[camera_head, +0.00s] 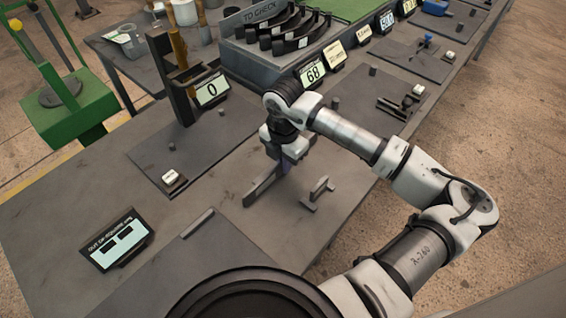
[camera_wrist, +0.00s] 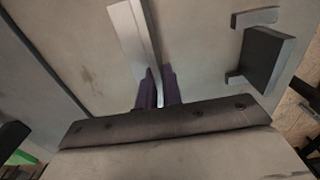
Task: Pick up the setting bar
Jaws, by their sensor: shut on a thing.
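The setting bar, seemingly the long flat grey bar (camera_head: 260,188), is at the middle of the bench in the head view. It shows in the wrist view (camera_wrist: 130,30) as a pale strip running up and left from between the fingers. My gripper (camera_head: 285,166) points down over the bench. In the wrist view its purple fingers (camera_wrist: 159,88) are shut on the bar, one on each side. The bar's far end is hidden behind the gripper in the head view. I cannot tell whether the bar touches the bench.
A small dark bracket (camera_head: 317,194) stands just right of the bar, also in the wrist view (camera_wrist: 268,58). A display reading 68 (camera_head: 312,74) and a rack of curved dark parts (camera_head: 290,32) lie behind. A post stand with a 0 display (camera_head: 211,90) is left. Bare bench (camera_head: 165,215) lies front left.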

